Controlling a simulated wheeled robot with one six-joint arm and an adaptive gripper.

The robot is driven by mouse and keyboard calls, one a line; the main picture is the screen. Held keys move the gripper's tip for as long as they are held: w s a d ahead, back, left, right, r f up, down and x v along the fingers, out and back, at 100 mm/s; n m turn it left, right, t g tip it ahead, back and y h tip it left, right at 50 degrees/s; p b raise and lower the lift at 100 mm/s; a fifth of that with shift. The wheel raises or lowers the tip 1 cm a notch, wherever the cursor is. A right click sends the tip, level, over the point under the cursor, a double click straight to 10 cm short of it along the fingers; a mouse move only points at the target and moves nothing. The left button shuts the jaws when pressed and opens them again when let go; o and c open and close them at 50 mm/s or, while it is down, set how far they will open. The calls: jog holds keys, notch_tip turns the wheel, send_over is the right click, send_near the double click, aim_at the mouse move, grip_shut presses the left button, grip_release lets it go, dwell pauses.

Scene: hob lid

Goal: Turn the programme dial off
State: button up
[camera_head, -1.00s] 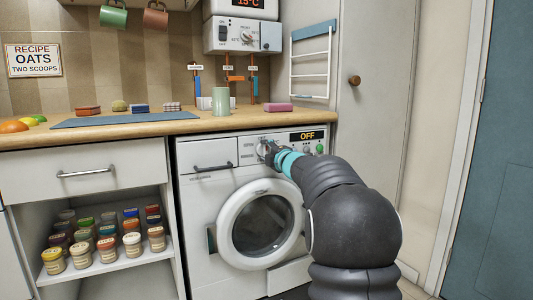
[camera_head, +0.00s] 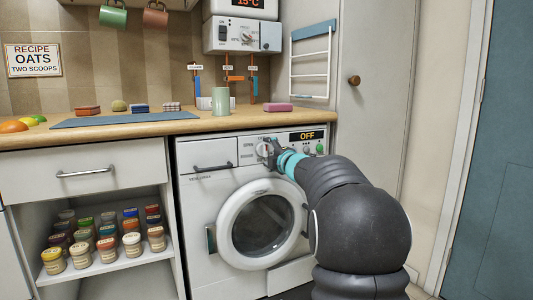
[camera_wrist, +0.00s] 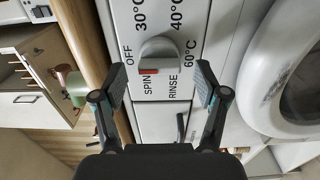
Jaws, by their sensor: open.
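The programme dial (camera_wrist: 158,55) is a round grey-white knob on the washing machine (camera_head: 205,212). In the wrist view its red mark sits at the SPIN label, with OFF just beside it on the left. In the head view the dial (camera_head: 264,147) is partly hidden by my gripper (camera_head: 273,154). In the wrist view my gripper (camera_wrist: 161,84) is open. Its two fingers stand on either side of the dial's lower edge, apart from it, with nothing between the pads. The machine's display (camera_head: 307,135) reads OFF.
The round door (camera_head: 225,225) of the machine is below the dial. The worktop (camera_head: 150,127) above holds a green mug (camera_head: 221,101) and several sponges. A drawer (camera_head: 209,154) is left of the dial; small buttons (camera_head: 319,148) are to its right.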

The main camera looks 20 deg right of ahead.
jog(key=s, duration=1)
jog(key=shift+s+d, duration=0.15)
jog(key=shift+s, duration=0.05)
